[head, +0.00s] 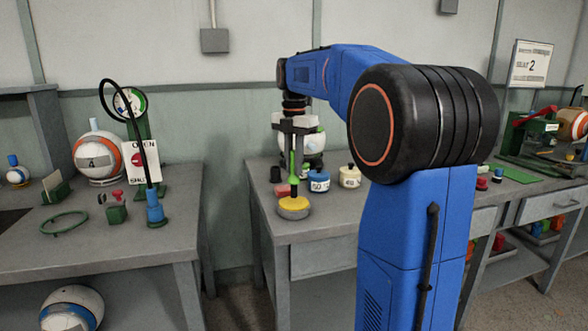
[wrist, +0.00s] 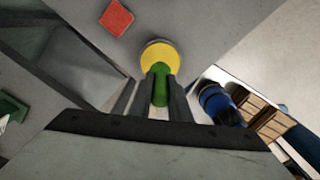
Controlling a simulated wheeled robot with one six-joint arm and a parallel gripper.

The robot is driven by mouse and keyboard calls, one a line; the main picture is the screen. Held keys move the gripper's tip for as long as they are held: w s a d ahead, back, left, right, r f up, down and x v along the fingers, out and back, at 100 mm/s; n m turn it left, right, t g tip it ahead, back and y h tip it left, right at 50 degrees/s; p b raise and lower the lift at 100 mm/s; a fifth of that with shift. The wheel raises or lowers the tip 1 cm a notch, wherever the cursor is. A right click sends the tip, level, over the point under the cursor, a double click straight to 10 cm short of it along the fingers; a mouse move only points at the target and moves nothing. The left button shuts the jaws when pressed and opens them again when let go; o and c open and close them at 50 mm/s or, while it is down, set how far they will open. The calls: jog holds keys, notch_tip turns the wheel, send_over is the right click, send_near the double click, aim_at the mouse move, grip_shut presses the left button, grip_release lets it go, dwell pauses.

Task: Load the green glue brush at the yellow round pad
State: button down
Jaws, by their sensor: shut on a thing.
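The yellow round pad (head: 293,203) sits on a grey round base on the middle bench, near its front left corner. It also shows in the wrist view (wrist: 158,59), just beyond my fingertips. My gripper (head: 292,150) points down over the pad and is shut on the green glue brush (head: 293,168). In the wrist view the brush's green body (wrist: 160,88) lies between the two fingers. Its lower end is over the pad. I cannot tell whether the brush tip touches the pad.
A blue pot (head: 318,181) and a cream pot (head: 349,177) stand right of the pad. A white and green ball (head: 313,142) is behind. A red square (wrist: 116,17) lies on the bench. The left bench (head: 100,255) holds a ball, a gauge and a blue-based hose, across a gap.

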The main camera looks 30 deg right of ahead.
jog(key=shift+r, duration=2.65)
jog(key=shift+w, duration=0.1)
